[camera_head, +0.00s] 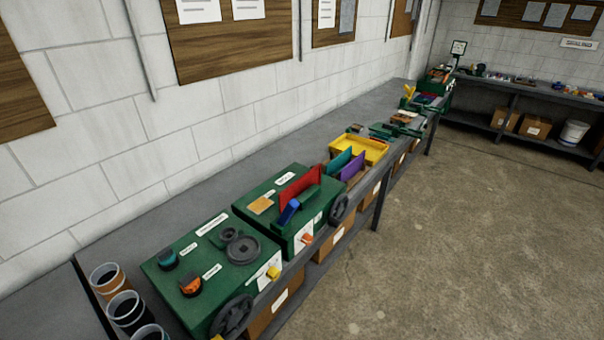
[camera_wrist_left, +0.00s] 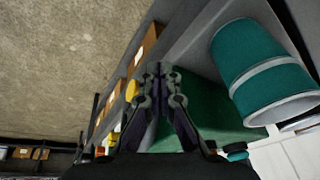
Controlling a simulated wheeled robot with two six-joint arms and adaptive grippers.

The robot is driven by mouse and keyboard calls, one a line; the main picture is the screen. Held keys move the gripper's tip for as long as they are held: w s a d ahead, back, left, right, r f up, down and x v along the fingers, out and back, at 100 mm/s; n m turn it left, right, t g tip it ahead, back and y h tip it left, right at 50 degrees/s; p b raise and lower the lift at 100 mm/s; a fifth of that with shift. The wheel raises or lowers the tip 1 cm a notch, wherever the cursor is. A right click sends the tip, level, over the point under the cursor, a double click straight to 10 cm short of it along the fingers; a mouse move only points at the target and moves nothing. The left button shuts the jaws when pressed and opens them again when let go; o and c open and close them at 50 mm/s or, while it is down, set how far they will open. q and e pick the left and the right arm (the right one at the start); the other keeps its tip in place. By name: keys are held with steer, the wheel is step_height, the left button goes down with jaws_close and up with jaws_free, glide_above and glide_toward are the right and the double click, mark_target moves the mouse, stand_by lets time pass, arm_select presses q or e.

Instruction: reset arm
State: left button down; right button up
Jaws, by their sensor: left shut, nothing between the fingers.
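My left gripper (camera_wrist_left: 160,70) shows in the left wrist view with its two dark fingers together at the tips. Nothing is between them. Behind the fingers is a green surface (camera_wrist_left: 211,113), and a large teal cylinder with a grey band (camera_wrist_left: 258,65) is to the right, apart from the fingers. The head view shows neither gripper. My right gripper is in neither view.
In the head view a long grey bench (camera_head: 117,220) runs along the wall. It carries a near green box (camera_head: 215,240), a farther green box (camera_head: 250,190), a yellow tray (camera_head: 377,156) and several cups (camera_head: 104,280). Concrete floor (camera_head: 470,230) on the right is clear.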

arm_select(q)
steer(key=s+a+f+g+b, duration=0.1)
steer(key=s+f+b, duration=0.2)
steer(key=f, duration=1.2)
steer(key=s+a+f+b, duration=0.1)
steer(key=s+f+b, duration=0.15)
steer(key=f, duration=1.35)
steer(key=s+a+f+g+b, duration=0.1)
steer(key=s+f+b, duration=0.4)
steer(key=s+f, duration=1.1)
steer(key=shift+s+f, duration=0.15)
steer(key=shift+f, duration=0.2)
